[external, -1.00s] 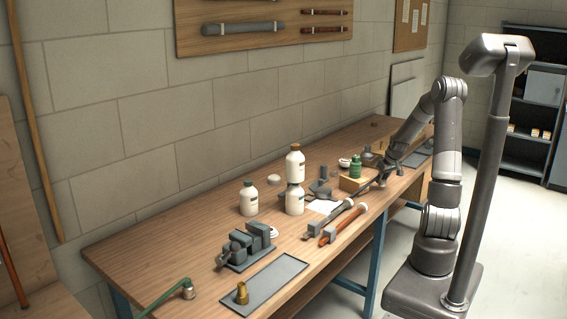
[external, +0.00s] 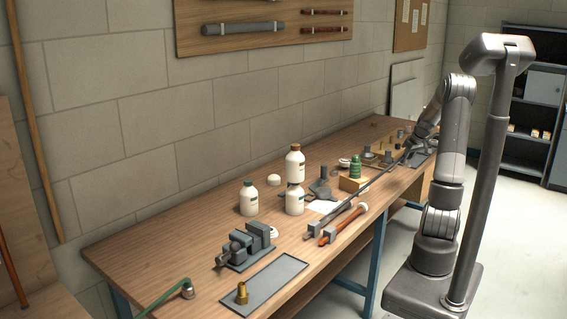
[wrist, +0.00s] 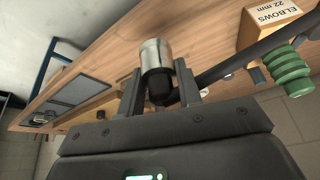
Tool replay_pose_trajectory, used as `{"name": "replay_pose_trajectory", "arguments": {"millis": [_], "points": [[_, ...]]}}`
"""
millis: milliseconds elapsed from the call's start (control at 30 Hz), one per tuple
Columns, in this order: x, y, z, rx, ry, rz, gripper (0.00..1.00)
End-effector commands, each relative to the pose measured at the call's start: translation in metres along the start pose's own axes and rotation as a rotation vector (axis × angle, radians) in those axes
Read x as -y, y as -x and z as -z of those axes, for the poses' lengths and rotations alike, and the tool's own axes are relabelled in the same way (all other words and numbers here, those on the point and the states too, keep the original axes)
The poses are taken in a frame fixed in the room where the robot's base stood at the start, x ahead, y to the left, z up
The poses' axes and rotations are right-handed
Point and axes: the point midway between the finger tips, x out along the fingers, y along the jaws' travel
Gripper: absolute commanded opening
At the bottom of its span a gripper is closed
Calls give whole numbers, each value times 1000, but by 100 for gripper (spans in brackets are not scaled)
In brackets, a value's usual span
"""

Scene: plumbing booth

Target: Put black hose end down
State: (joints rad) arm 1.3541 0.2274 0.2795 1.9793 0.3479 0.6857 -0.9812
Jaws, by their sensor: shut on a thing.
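The black hose (external: 366,190) stretches along the workbench from the clamp-like grey blocks near the front edge toward the far right end. My gripper (external: 411,147) is at that far end, low over the bench, and small in the external view. In the wrist view my gripper (wrist: 160,88) is shut on the black hose end (wrist: 162,90), which carries a silver cylindrical fitting (wrist: 154,54). The hose (wrist: 235,62) bends away to the right from between the fingers. I cannot tell whether the fitting touches the bench.
A wooden box labelled elbows (wrist: 266,22) and a green ribbed fitting (wrist: 287,70) are right of the hose end. A dark grey tray (wrist: 82,92) lies to the left. White bottles (external: 295,200) and an orange-brown pipe (external: 343,226) occupy the middle bench.

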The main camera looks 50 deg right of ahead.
Motion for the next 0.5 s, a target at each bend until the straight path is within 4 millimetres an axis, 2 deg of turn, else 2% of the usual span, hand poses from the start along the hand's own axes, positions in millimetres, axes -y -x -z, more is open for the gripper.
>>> {"name": "replay_pose_trajectory", "arguments": {"millis": [100,267,367,500], "points": [[-11,-9,20,2,23,17,5],[-17,-18,35,6,38,27,5],[-11,-30,42,7,41,29,5],[8,-58,58,9,43,32,5]]}}
